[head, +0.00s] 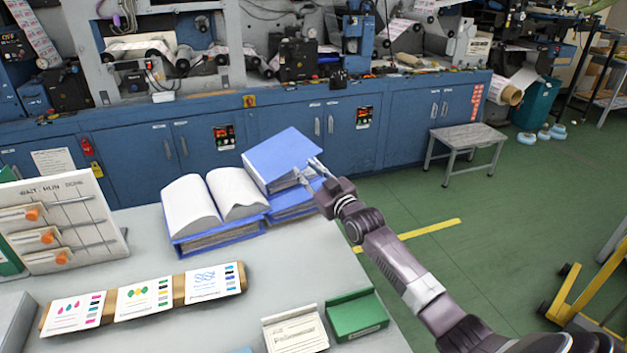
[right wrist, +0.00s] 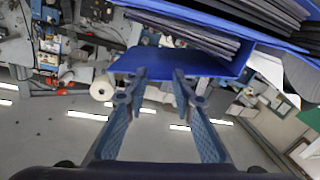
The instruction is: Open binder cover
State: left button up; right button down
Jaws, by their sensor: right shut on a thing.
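A blue binder cover (head: 283,155) is on the right side of the binder stack at the table's back edge. In the right wrist view the fingertips (right wrist: 160,75) meet the edge of the blue cover (right wrist: 185,62), with stacked pages beyond. My left gripper is not in view.
An open binder with white pages (head: 238,192) lies left of the stack. A card strip (head: 163,290), a green box (head: 357,315) and a white card tray (head: 297,332) are nearer. A status board (head: 75,215) stands left. The tabletop (head: 290,265) middle is clear.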

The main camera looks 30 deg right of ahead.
jog(key=a+r+n+p, duration=0.4)
jog(key=r+n+p, duration=0.1)
jog(key=r+n, duration=0.2)
jog(key=w+a+n+p, duration=0.1)
jog(key=a+n+p, duration=0.1)
jog(key=a+n, duration=1.1)
jog(key=shift+p, duration=0.35)
jog(key=shift+f, duration=0.1)
jog(key=c, duration=1.6)
grip_release()
jog(key=shift+s, duration=0.15)
jog(key=s, duration=1.1)
jog(key=shift+s+a, duration=0.25)
jog(key=shift+s, duration=0.1)
